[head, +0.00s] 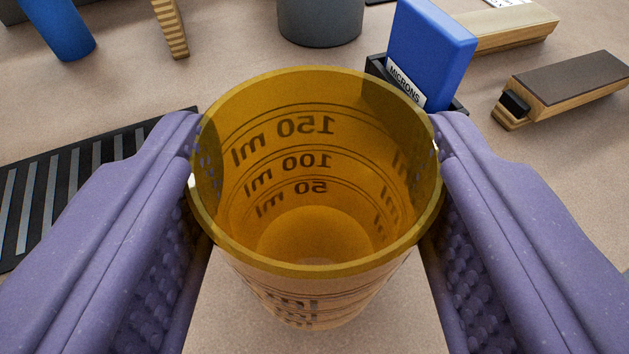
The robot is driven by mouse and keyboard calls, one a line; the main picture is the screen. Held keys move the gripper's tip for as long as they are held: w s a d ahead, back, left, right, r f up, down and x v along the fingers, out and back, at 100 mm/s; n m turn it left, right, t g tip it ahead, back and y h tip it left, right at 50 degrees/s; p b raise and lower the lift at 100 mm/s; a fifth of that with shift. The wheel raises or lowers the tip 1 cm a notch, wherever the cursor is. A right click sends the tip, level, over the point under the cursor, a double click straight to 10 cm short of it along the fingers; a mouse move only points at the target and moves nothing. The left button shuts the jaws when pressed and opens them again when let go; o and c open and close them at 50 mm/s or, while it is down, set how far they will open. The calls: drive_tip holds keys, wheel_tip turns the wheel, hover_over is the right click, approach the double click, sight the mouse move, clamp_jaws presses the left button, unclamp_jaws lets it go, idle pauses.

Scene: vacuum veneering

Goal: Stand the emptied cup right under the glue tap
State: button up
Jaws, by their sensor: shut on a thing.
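An amber see-through measuring cup (318,240) with black ml marks fills the middle of the head view. Its open mouth faces me and I see no glue inside, only the bare bottom. My gripper (316,165) has purple, studded fingers, one on each side of the cup, shut on it near the rim. The cup is roughly upright above the table; I cannot tell whether its base touches the surface. No glue tap shows in this view.
Behind the cup stand a blue MICRONS block (430,50) in a black holder, a grey round container (320,20) and a blue cylinder (58,28). A wood block with a dark top (570,85) lies right. A black slotted mat (70,180) lies left.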

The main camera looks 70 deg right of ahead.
wheel_tip(320, 180, up, 2)
drive_tip(key=shift+p, duration=0.4)
drive_tip(key=s+a+p, duration=1)
drive_tip(key=a, duration=0.2)
drive_tip(key=shift+s+r, duration=0.25)
drive_tip(key=shift+r, duration=0.15)
drive_tip(key=shift+a, duration=0.15)
